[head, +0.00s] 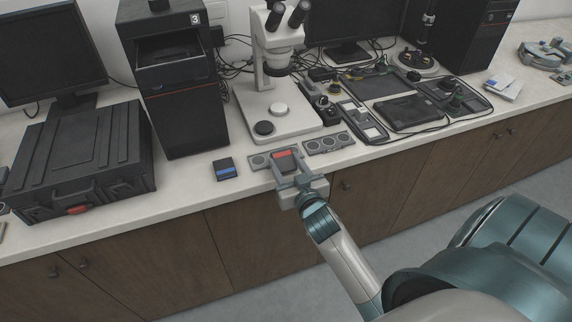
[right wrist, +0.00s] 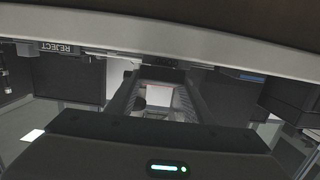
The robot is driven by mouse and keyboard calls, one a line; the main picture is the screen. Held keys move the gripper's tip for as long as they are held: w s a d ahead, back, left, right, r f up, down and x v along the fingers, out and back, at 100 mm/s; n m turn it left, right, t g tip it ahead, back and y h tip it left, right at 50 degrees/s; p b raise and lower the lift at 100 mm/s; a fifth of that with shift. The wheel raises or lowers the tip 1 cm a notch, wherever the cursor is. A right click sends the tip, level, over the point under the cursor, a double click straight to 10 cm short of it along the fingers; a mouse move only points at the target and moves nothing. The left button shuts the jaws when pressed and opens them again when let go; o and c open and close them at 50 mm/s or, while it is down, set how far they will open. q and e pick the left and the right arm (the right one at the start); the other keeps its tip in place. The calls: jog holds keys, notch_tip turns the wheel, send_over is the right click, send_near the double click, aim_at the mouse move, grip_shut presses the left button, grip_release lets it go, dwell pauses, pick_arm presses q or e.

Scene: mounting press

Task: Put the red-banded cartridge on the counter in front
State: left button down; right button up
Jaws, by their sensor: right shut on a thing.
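The red-banded cartridge (head: 283,154) is dark with a red band and sits between the fingers of my right gripper (head: 286,168), at the front edge of the counter (head: 190,190). The gripper is shut on it. I cannot tell whether its underside touches the counter. In the right wrist view, a pale face with a reddish edge (right wrist: 158,96) shows between the two fingers. My left gripper is not in view.
A blue-banded cartridge (head: 224,169) lies on the counter to the left. Grey panels with round dials (head: 328,143) flank the gripper. Behind stand a microscope (head: 285,115) and a black tower (head: 175,80). A black case (head: 85,155) is at the left.

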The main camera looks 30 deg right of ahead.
jog(key=shift+f, duration=0.4)
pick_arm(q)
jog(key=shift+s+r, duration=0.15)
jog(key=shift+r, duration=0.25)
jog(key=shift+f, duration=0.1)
pick_arm(e)
jog(key=shift+f, duration=0.25)
jog(key=o, duration=1.1)
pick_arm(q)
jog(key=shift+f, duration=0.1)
